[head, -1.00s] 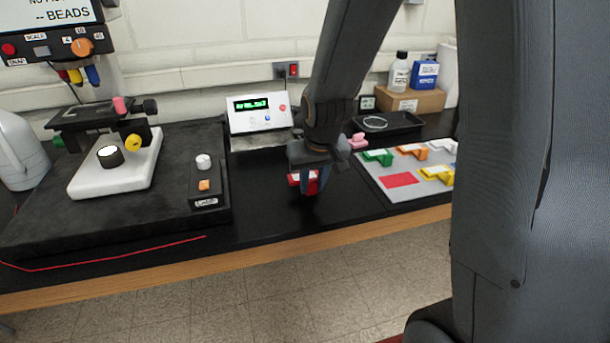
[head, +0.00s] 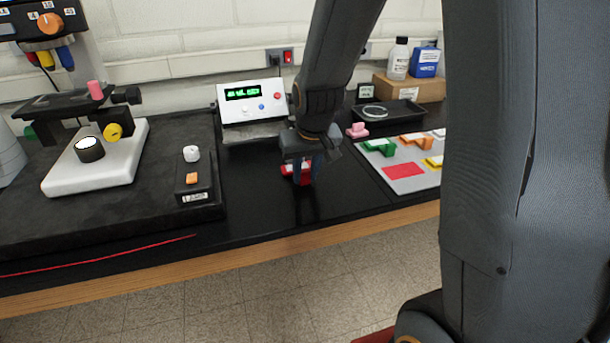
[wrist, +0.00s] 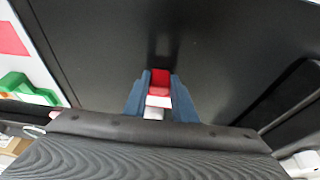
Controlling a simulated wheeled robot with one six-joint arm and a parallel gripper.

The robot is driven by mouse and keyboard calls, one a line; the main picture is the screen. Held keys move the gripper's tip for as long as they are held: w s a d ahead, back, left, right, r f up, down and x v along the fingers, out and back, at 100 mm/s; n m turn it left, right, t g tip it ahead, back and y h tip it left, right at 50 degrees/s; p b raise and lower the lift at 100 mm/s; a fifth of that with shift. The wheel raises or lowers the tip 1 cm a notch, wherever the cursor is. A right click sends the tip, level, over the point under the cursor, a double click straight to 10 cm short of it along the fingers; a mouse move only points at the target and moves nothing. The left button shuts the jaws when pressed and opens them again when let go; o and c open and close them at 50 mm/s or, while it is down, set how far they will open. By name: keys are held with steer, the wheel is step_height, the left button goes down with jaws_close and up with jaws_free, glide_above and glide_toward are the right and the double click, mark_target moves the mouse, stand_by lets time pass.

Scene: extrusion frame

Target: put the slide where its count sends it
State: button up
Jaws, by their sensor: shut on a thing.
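My gripper (head: 306,172) is shut on a red and white slide (head: 290,169) and holds it over the bare black bench. In the wrist view the slide (wrist: 159,88) sits between the two blue fingertips, red part outward and white part nearer the palm. The microscope (head: 95,165) with its white base stands at the left. A grey mat (head: 400,186) at the right bears a green holder (head: 380,147), an orange holder (head: 416,141), a yellow holder (head: 434,161) and a flat red patch (head: 403,170). The white counter box (head: 253,109) has a green display that I cannot read.
A small black box (head: 198,184) with a white knob and orange button is left of my gripper. A pink piece (head: 357,130) and a black tray (head: 391,115) lie behind the mat. A cardboard box (head: 410,88) stands at the back right.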

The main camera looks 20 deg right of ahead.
steer(key=o, duration=1)
steer(key=shift+f, duration=0.15)
steer(key=shift+o, duration=0.2)
steer(key=shift+s+r, duration=0.1)
steer(key=shift+r, duration=0.55)
steer(key=b+v, duration=0.2)
steer(key=v, duration=0.9)
steer(key=s+f+g, duration=0.1)
steer(key=s+f, duration=0.5)
steer(key=s+f+g, duration=0.2)
steer(key=s+f, duration=0.5)
steer(key=shift+s, duration=0.25)
